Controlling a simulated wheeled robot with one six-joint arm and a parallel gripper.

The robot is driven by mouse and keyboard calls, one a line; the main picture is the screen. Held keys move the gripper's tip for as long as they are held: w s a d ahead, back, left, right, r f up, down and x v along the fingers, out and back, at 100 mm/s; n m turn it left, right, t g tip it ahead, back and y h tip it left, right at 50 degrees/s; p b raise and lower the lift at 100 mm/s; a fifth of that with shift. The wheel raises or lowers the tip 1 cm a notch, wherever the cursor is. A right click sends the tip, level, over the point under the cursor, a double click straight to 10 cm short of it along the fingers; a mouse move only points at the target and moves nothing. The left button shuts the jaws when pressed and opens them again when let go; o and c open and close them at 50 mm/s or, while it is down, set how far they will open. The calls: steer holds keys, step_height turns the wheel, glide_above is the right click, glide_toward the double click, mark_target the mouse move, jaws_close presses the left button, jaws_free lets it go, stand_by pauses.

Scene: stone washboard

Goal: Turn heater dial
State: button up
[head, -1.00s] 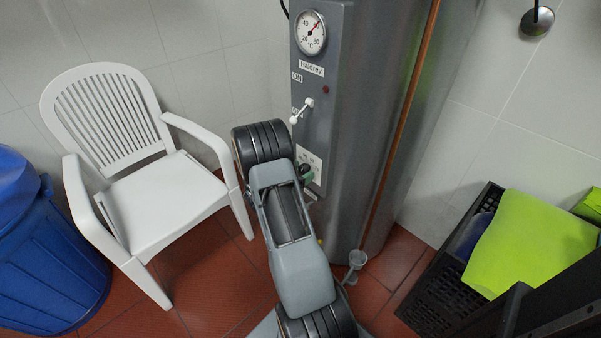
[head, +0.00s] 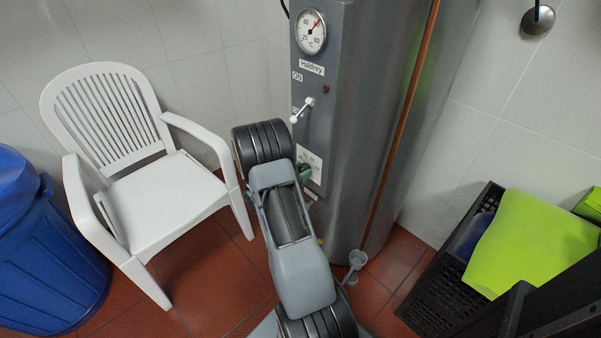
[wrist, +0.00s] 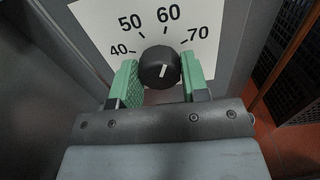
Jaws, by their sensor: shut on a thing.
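The heater (head: 345,130) is a tall grey unit with a gauge at its top and a white dial plate low on its front. The black dial (wrist: 160,68) sits in front of that plate in the wrist view, with 40, 50, 60 and 70 printed around it. Its white mark points up, slightly right, near 60. My gripper (wrist: 158,82) has its green fingers on both sides of the dial and is shut on it. In the head view my arm partly hides the dial and the gripper (head: 304,173).
A white plastic chair (head: 145,190) stands left of the heater, beside a blue bin (head: 45,260). A black crate (head: 440,290) with a green cloth (head: 530,240) is at right. A lever (head: 302,110) sticks out above the plate.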

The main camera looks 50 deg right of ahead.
steer(key=shift+d+m+b, duration=0.1)
steer(key=shift+m+b, duration=4.05)
steer(key=shift+m, duration=0.05)
steer(key=shift+r, duration=0.1)
steer(key=o, duration=0.9)
steer(key=a+p, duration=0.1)
steer(key=a, duration=0.8)
steer(key=w+a+p, duration=0.1)
steer(key=a, duration=0.4)
steer(key=shift+p, duration=0.3)
steer(key=shift+d, duration=0.1)
